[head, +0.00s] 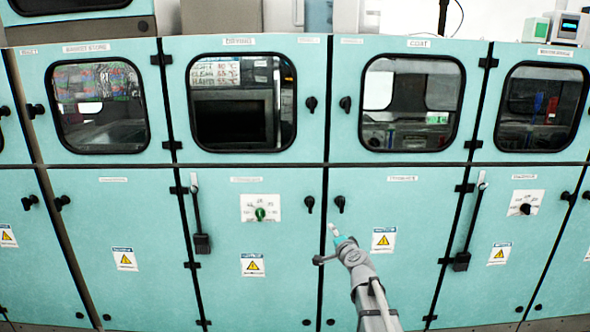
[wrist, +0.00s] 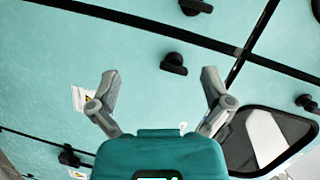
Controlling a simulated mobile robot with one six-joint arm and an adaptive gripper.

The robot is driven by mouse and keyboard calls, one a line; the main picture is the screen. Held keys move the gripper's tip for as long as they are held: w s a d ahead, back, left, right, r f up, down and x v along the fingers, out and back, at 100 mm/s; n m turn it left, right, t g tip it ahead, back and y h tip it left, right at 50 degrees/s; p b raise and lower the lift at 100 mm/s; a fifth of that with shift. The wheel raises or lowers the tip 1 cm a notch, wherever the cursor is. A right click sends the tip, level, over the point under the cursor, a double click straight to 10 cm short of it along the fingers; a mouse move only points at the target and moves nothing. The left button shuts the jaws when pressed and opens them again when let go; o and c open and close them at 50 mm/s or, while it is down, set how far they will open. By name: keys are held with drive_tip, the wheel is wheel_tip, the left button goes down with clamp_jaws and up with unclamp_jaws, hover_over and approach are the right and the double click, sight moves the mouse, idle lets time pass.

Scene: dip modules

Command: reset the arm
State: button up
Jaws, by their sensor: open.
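My arm (head: 366,285) rises from the lower right of centre in the head view, in front of the turquoise lower cabinet doors. My gripper (head: 333,236) shows small at its end, in front of the door seam; its fingers are hard to make out there. In the wrist view my gripper (wrist: 160,78) is open, with its two grey fingers spread wide and nothing between them. A black knob (wrist: 174,63) on a door shows beyond the fingers, apparently apart from them. I cannot tell the exact gap to the doors.
Turquoise cabinets fill the view. The upper doors have windows, such as the COAT window (head: 408,103). Black knobs (head: 340,203) and long handles (head: 462,235) stick out from the doors. All visible doors look shut.

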drive_tip(key=s+a+f+n+g+y, duration=0.1)
drive_tip(key=s+a+f+n+g, duration=0.3)
drive_tip(key=s+f+n+g, duration=0.7)
drive_tip(key=s+d+f+n+g+h, duration=0.1)
drive_tip(key=s+d+f+g+h, duration=0.2)
drive_tip(key=s, duration=0.7)
drive_tip(key=s+d+f+g+h, duration=0.15)
drive_tip(key=s+d, duration=0.25)
drive_tip(key=s, duration=0.6)
wheel_tip(320, 180, up, 17)
drive_tip(key=p, duration=1.7)
drive_tip(key=shift+w, duration=0.35)
drive_tip(key=shift+d+f+h, duration=0.1)
drive_tip(key=shift+f+h, duration=0.05)
drive_tip(key=shift+h, duration=0.1)
